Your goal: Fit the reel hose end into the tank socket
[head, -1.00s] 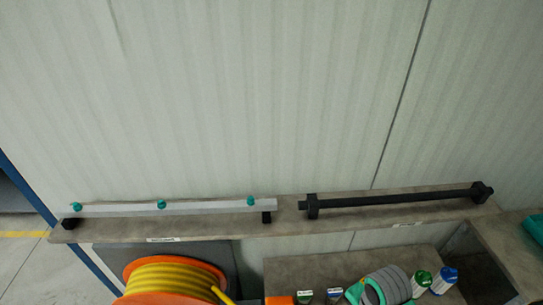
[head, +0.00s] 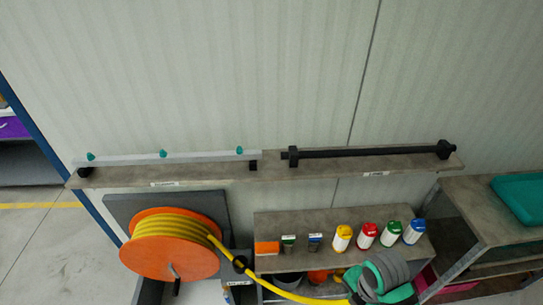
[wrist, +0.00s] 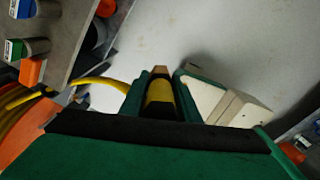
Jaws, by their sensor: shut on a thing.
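The orange reel (head: 165,262) with yellow hose wound on it stands at the lower left of the head view. The yellow hose (head: 283,294) runs from it past a black ring toward my arm at the bottom. In the wrist view my gripper (wrist: 160,88) has its green fingers on either side of the hose end (wrist: 160,96), a yellow and black piece with a brass-coloured tip pointing away. My gripper is shut on it. In the head view its fingertips are hidden or cut off. I cannot make out the tank socket in either view.
A shelf (head: 340,218) with several coloured bottles stands right of the reel. A ledge (head: 215,178) above carries a pale bar and a black bar. A teal tray (head: 520,196) sits at right. In the wrist view, a pale block (wrist: 240,110) is close right of the fingers.

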